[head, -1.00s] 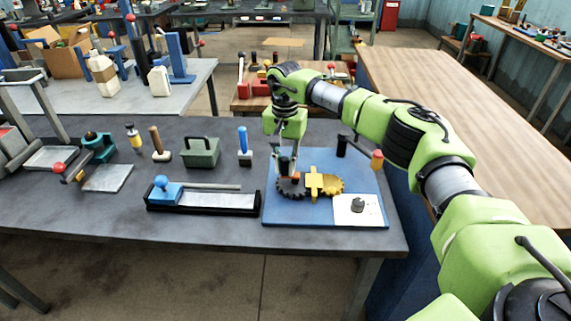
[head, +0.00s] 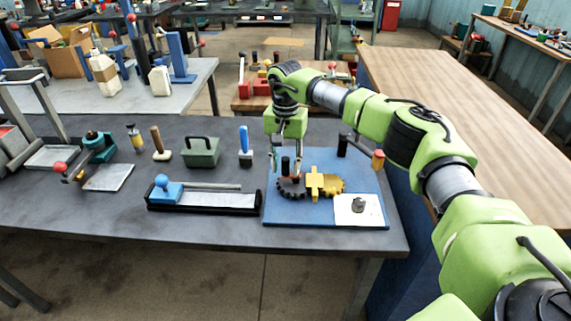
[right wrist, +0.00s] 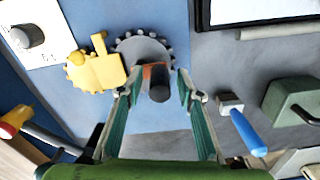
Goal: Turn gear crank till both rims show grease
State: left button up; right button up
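The dark gear (head: 292,190) and the yellow gear (head: 336,185) sit side by side on a blue board (head: 290,216). A yellow block (head: 314,184) stands over the yellow gear's near side. An orange crank arm with an upright black handle (head: 285,166) is on the dark gear. In the right wrist view the handle (right wrist: 159,88) stands between the finger tips of my right gripper (right wrist: 160,92), with gaps on both sides. My right gripper (head: 286,160) is open. Grease on the rims cannot be made out. My left gripper is not in view.
A white plate with a dark knob (head: 358,205) is at the board's front right. A red-tipped lever (head: 377,158) and a black post (head: 342,145) stand at its back right.

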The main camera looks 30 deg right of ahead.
notch_tip(320, 180, up, 12)
dwell(0.5)
dwell(0.4)
